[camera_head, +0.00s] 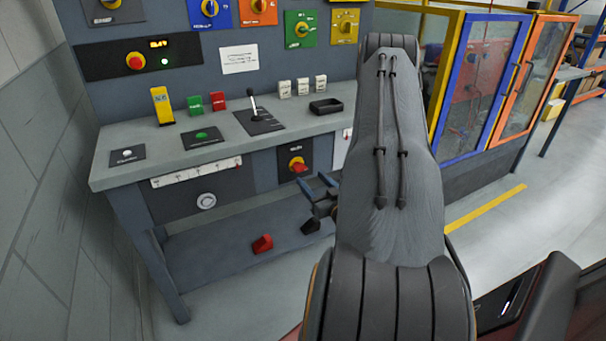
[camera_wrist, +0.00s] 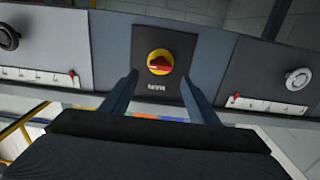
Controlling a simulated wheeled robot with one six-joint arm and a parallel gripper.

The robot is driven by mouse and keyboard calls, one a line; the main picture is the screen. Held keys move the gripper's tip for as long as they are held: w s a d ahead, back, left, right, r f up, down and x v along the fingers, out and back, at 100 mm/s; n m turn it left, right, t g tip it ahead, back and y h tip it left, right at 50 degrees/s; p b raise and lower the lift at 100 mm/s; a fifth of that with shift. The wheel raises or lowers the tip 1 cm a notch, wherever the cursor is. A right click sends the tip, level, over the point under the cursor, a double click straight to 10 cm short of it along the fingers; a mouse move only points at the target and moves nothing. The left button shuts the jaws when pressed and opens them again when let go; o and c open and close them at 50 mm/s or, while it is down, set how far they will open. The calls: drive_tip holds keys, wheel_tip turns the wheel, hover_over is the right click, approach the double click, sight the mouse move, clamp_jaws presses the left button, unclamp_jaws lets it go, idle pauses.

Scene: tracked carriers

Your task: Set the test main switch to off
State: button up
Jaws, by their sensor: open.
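A rotary switch (camera_head: 297,165) with a red handle on a yellow disc sits on a black plate in the bench front, below the worktop. It also shows in the wrist view (camera_wrist: 159,62), upright in neither reading of its label; the label is too small to read. In the wrist view the red handle lies roughly across the picture. My gripper (camera_head: 315,184) is open and empty, in front of and slightly below the switch in the head view. In the wrist view its two fingers (camera_wrist: 159,80) stand apart, either side of the switch, not visibly touching it.
A slider panel with a round knob (camera_head: 206,201) is left of the switch. A red block (camera_head: 262,243) lies on the lower shelf. A joystick (camera_head: 254,108) and a black tray (camera_head: 326,106) are on the worktop. My arm hides the bench's right end.

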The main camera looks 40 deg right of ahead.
sight(302, 169)
drive_tip(key=x, duration=0.6)
drive_tip(key=shift+w, duration=0.2)
drive_tip(key=c, duration=1.1)
drive_tip(key=shift+o, duration=0.2)
